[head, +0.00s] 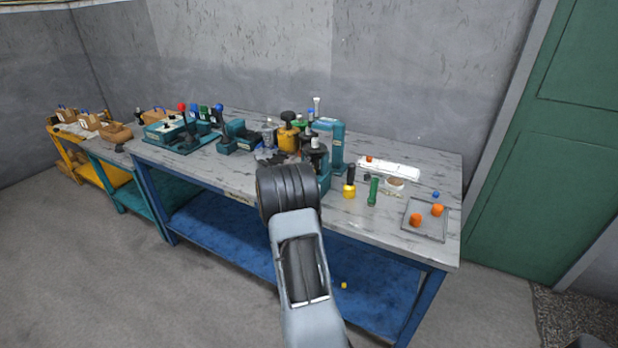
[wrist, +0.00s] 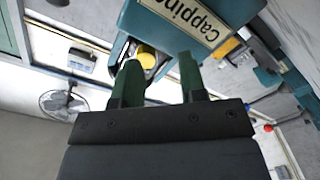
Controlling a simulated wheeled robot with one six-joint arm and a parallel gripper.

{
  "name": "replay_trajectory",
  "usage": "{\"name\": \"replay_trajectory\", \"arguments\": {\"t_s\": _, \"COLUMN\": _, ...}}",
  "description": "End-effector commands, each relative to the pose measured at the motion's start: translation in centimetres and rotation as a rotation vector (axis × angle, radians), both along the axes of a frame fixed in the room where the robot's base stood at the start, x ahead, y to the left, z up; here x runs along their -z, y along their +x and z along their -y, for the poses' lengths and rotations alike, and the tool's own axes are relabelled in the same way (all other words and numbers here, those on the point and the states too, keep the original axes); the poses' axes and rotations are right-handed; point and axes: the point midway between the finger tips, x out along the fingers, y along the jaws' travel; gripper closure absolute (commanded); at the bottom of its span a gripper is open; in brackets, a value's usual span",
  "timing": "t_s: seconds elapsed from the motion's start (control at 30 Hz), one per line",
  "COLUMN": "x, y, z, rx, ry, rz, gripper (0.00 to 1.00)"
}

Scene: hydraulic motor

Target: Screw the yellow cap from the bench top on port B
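In the wrist view my gripper (wrist: 161,62) has its two green fingers apart, with nothing clearly held between them. A round yellow piece (wrist: 147,57) shows just beyond the fingertips, partly behind the left finger, in a dark fitting under a teal block (wrist: 160,22) labelled "Cappin…". I cannot tell whether it is the cap or touches a finger. In the head view my arm hides the gripper. A teal stand (head: 337,148) rises behind the arm. A small yellow piece (head: 344,285) lies low, by the blue lower shelf. No port B marking is readable.
On the bench (head: 400,158) stand a black-and-yellow item (head: 349,192), a green cylinder (head: 373,190) and a yellow canister (head: 288,138). A tray (head: 427,232) at right holds orange pieces. Lever units (head: 182,130) crowd the left. Some bench top at the right is clear.

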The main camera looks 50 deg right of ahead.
Motion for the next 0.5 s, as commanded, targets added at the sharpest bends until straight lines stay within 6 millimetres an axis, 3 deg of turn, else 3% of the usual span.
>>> {"name": "replay_trajectory", "arguments": {"t_s": 0.5, "x": -0.54, "y": -0.99, "z": -1.15, "rx": 0.017, "ry": -0.011, "rz": 0.007, "gripper": 0.64}}
